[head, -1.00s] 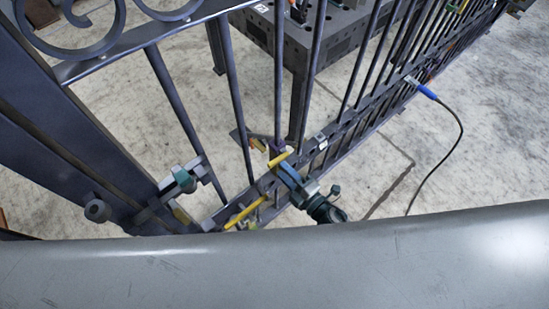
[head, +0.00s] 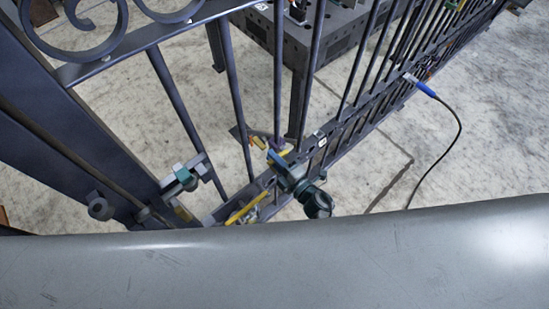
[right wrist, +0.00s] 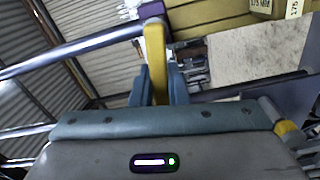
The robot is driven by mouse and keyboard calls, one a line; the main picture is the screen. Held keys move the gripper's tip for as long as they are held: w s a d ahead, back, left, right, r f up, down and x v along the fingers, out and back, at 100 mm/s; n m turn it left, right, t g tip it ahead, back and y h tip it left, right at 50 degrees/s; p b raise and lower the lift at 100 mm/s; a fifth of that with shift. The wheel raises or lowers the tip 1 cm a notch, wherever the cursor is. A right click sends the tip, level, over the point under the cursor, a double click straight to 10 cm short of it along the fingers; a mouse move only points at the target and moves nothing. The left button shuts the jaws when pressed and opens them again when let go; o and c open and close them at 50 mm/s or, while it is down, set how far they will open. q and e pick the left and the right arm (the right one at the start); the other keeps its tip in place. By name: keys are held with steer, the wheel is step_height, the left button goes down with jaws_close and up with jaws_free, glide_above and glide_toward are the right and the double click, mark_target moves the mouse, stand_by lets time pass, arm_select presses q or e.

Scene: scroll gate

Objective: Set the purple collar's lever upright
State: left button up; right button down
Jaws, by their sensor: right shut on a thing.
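The purple collar (right wrist: 158,9) sits on a round bar at the top of the right wrist view. Its yellow lever (right wrist: 155,45) runs from the collar down between the blue fingers of my right gripper (right wrist: 161,88), which is shut on it. In the head view the right gripper (head: 276,160) is at the lower gate rail, over the lever. The small purple collar (head: 277,141) shows just above it on a gate bar. Most of the lever is hidden there, and its exact tilt is hard to tell. My left gripper is not in view.
A second yellow bar (head: 247,208) lies along the rail to the left. A teal and grey fitting (head: 182,178) is on the gate's left side. A blue-ended cable (head: 420,87) hangs from the gate at right. A dark perforated table (head: 338,35) stands behind the gate.

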steer(key=shift+r+m+p, duration=0.4)
steer(key=shift+m+p, duration=0.1)
steer(key=shift+p, duration=0.55)
steer(key=m+p, duration=0.1)
steer(key=p, duration=0.1)
steer(key=r+m+p, duration=0.1)
steer(key=m, duration=0.1)
steer(key=shift+w+d+r+p, duration=0.15)
steer(key=shift+d+p, duration=0.1)
steer(key=shift+p, duration=0.15)
steer(key=shift+w+d+r+m+p, duration=0.1)
steer(key=shift+w+d+m+p, duration=0.05)
steer(key=shift+m+p, duration=0.6)
steer(key=shift+w+d+r+m+p, duration=0.1)
steer(key=shift+d+m+p, duration=0.05)
steer(key=shift+m+p, duration=0.6)
steer(key=c, duration=1.4)
jaws_free()
